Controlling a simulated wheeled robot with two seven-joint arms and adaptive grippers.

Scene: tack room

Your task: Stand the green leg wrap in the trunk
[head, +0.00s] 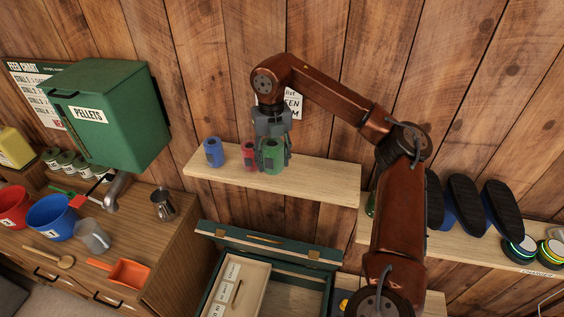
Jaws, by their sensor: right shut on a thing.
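The green leg wrap (273,156) is an upright roll at the middle of the wall shelf (320,182). My right gripper (272,146) comes down from above and is shut on it. I cannot tell whether the wrap still touches the shelf. A red wrap (249,154) and a blue wrap (213,152) stand on the shelf to its left. The trunk (314,255) is dark green and open below the shelf, with a lighter tray (247,285) holding labelled compartments on its left side and an open space on its right. My left gripper is out of view.
A wooden counter at left holds a red bucket (11,208), a blue bucket (50,217), a metal cup (163,204) and an orange scoop (120,272). A green pellets bin (110,120) hangs above. The wall shelf's right part is clear.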

